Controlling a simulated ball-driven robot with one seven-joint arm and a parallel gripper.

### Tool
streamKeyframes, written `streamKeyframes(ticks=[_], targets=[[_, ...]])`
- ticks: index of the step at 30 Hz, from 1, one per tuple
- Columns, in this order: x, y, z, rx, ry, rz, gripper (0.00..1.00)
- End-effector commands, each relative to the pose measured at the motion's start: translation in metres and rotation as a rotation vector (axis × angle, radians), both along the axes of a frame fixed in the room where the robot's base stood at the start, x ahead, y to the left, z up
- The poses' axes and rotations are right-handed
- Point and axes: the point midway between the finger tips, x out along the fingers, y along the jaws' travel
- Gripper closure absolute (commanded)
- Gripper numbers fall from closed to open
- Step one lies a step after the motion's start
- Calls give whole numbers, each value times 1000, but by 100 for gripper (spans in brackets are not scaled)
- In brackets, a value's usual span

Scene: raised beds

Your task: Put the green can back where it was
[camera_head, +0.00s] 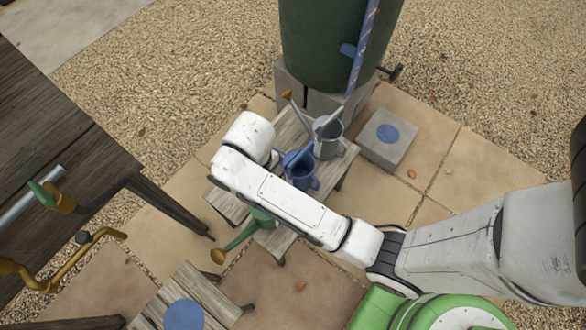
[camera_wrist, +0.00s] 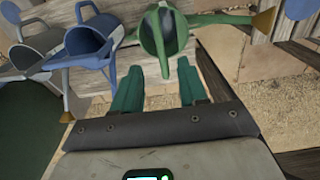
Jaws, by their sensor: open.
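The green can (camera_head: 262,217) stands on the wooden bench (camera_head: 285,240), partly hidden behind my arm in the head view. Its long spout points to the lower left and ends in a brass rose (camera_head: 217,256). In the wrist view the green can (camera_wrist: 165,30) is just beyond my fingertips, with its spout to the right. My gripper (camera_wrist: 158,72) is open, its two teal fingers apart with nothing between them. The gripper itself is hidden by my arm in the head view.
A blue can (camera_head: 302,178) and a grey can (camera_head: 328,143) share the bench. A stone block (camera_head: 377,152) and a small wooden stool (camera_head: 222,303) each carry a blue disc. A green barrel (camera_head: 335,40) stands behind. A dark table (camera_head: 60,130) is at left.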

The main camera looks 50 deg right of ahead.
Motion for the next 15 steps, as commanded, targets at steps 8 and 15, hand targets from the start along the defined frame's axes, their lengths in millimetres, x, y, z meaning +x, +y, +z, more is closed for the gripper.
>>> streamKeyframes(ticks=[8, 15], targets=[[-43, -30, -2, -10, -18, -14, 57], [-129, -66, 13, -18, -65, -28, 57]])
